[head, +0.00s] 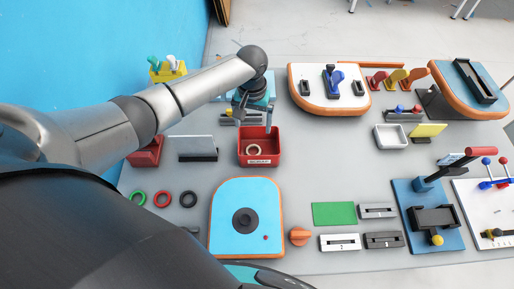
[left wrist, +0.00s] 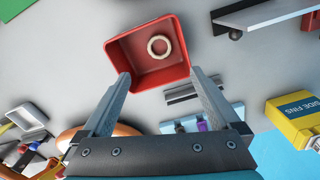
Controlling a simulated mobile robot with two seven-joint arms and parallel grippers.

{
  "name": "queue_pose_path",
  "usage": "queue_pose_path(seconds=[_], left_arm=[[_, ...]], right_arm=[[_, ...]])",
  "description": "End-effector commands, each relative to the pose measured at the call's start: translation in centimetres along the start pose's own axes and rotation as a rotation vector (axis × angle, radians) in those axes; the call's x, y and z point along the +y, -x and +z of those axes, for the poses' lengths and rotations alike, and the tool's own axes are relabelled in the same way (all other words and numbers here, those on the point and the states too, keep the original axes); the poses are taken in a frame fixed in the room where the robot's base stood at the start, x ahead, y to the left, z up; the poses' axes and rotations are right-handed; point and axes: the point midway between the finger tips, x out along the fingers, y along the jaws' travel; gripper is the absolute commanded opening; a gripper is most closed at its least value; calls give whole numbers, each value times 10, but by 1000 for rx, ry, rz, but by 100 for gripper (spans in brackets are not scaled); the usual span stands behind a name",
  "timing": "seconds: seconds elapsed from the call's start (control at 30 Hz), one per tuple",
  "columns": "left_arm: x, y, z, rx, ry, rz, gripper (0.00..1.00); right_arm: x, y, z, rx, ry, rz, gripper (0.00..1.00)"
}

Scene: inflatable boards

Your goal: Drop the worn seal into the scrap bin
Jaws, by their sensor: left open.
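The worn seal (head: 254,150) is a cream-coloured ring lying inside the red scrap bin (head: 260,161), which has a label on its front. In the left wrist view the ring (left wrist: 159,47) lies flat on the floor of the bin (left wrist: 117,53), near one side, apart from my fingers. My left gripper (head: 253,108) is above the bin's back edge. It is open and empty, and in the left wrist view its fingers (left wrist: 160,80) are spread apart on either side of the bin's near edge. My right gripper is not in view.
Green, red and black rings (head: 188,199) lie left of the blue board (head: 224,215). A yellow box (head: 168,75) stands at the back left. A white tray (head: 390,137) lies to the right. Bare table lies between bin and tray.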

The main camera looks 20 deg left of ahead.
Motion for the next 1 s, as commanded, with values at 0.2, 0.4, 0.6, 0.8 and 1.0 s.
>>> queue_pose_path(seconds=[0.2,0.4,0.6,0.8,1.0], left_arm=[[0,4,0,0,0,0,96],[0,33,-1,4,-1,1,96],[0,83,-1,6,-1,1,96],[0,125,-1,4,-1,1,96],[0,148,0,2,1,1,96]], right_arm=[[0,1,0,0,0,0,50],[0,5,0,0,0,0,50],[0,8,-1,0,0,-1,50],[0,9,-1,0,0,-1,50],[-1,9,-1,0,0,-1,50]])
